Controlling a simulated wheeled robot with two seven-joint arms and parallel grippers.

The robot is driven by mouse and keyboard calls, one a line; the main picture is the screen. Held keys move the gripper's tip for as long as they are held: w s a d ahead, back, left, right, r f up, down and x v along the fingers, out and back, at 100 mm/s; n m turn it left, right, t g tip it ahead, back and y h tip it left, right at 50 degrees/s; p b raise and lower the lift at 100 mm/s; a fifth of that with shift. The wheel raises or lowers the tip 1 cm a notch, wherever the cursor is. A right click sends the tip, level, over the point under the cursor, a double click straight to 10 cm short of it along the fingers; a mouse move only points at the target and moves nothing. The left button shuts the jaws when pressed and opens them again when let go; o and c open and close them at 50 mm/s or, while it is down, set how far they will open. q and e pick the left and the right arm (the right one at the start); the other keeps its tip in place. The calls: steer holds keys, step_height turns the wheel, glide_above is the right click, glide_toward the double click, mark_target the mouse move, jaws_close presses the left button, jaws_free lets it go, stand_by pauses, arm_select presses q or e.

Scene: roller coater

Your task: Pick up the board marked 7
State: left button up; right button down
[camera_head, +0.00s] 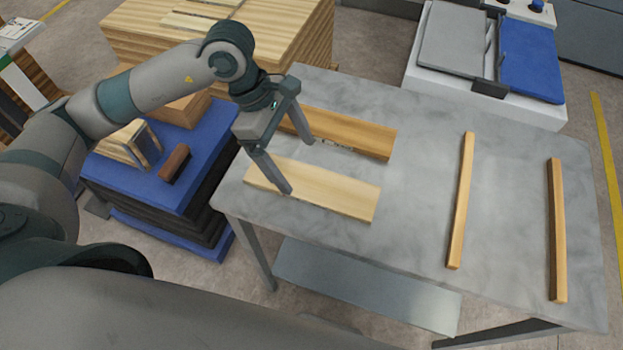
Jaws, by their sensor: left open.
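Two flat wooden boards lie on the grey table (425,150). The pale near board (335,195) is close to the table's front left edge. The browner far board (350,132) lies behind it. No number is readable on either, so I cannot tell which is marked 7. My left gripper (297,165) is open and points down at the left part of these boards. One fingertip shows against the near board and the other against the far board. I cannot tell whether they touch. Nothing is seen between the fingers. My right gripper is not in view.
Two narrow wooden strips (461,200) (557,230) lie apart on the right of the table. A blue platform (165,190) with a brown block (174,163) stands at left. A wood stack (285,35) and a machine with a blue panel (530,60) stand behind.

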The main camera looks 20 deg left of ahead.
mark_target(311, 183)
arm_select(q)
steer(key=shift+d+f, duration=0.1)
steer(key=shift+f, duration=0.15)
steer(key=shift+s+d+f+p, duration=0.2)
steer(key=shift+d+f+p, duration=0.3)
steer(key=shift+p, duration=0.25)
steer(key=p+x, duration=0.1)
steer(key=x, duration=0.2)
steer(key=shift+d+r, duration=0.1)
steer(key=shift+d+f, duration=0.1)
steer(key=shift+f, duration=0.35)
steer(key=c, duration=1.3)
steer(key=shift+r, duration=0.15)
